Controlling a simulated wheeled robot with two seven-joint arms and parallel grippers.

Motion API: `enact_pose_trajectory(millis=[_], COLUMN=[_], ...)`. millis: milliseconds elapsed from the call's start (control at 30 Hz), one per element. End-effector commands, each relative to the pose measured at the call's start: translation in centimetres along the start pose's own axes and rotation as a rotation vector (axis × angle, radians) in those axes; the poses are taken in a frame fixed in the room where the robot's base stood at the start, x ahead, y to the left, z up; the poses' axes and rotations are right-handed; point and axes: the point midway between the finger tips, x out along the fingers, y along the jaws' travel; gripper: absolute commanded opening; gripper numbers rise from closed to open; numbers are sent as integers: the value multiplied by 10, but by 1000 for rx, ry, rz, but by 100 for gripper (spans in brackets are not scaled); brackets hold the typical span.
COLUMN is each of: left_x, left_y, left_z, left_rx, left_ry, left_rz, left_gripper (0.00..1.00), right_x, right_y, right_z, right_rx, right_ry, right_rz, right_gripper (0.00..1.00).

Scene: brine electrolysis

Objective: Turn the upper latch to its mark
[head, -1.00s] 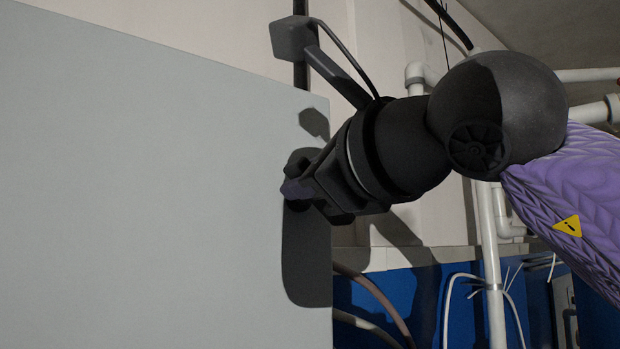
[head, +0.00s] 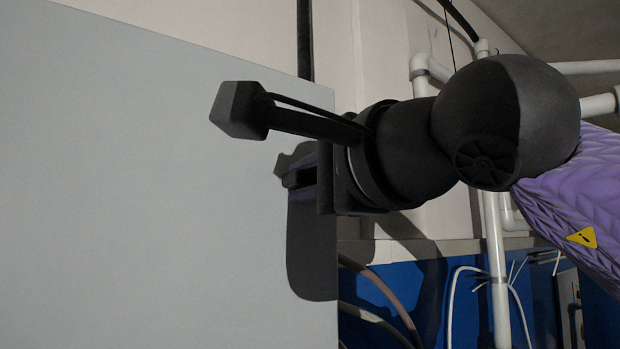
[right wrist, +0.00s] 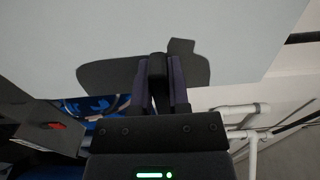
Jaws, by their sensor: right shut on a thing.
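The upper latch, a small black handle (head: 297,180), is on the pale grey panel (head: 150,180) near its right edge. It also shows in the right wrist view (right wrist: 157,66), between the two purple-lined fingers. My right gripper (head: 308,178) comes in from the right and is shut on the latch. Its fingers cover much of the latch, and I cannot make out a mark. My left gripper is not in view.
A dark shadow (head: 312,265) lies on the panel below my right gripper. White pipes (head: 495,260) and loose cables (head: 385,290) are to the right of the panel, by a blue surface (head: 410,285). The broad panel face to the left is clear.

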Motion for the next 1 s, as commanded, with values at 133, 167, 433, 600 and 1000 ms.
enact_pose_trajectory(millis=[133, 167, 433, 600, 1000], left_x=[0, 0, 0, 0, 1], left_y=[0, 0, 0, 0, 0], left_z=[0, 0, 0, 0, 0], left_rx=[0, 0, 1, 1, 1], left_ry=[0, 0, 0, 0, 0], left_rz=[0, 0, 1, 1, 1], left_gripper=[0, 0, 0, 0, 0], right_x=[0, 0, 0, 0, -1], right_y=[1, 1, 2, 2, 1], right_z=[0, 0, 0, 0, 0], right_rx=[-19, -22, -26, -26, -24], right_ry=[-1, -1, -1, -1, 0], right_rz=[2, 3, 3, 4, 1], right_gripper=[0, 0, 0, 29, 56])
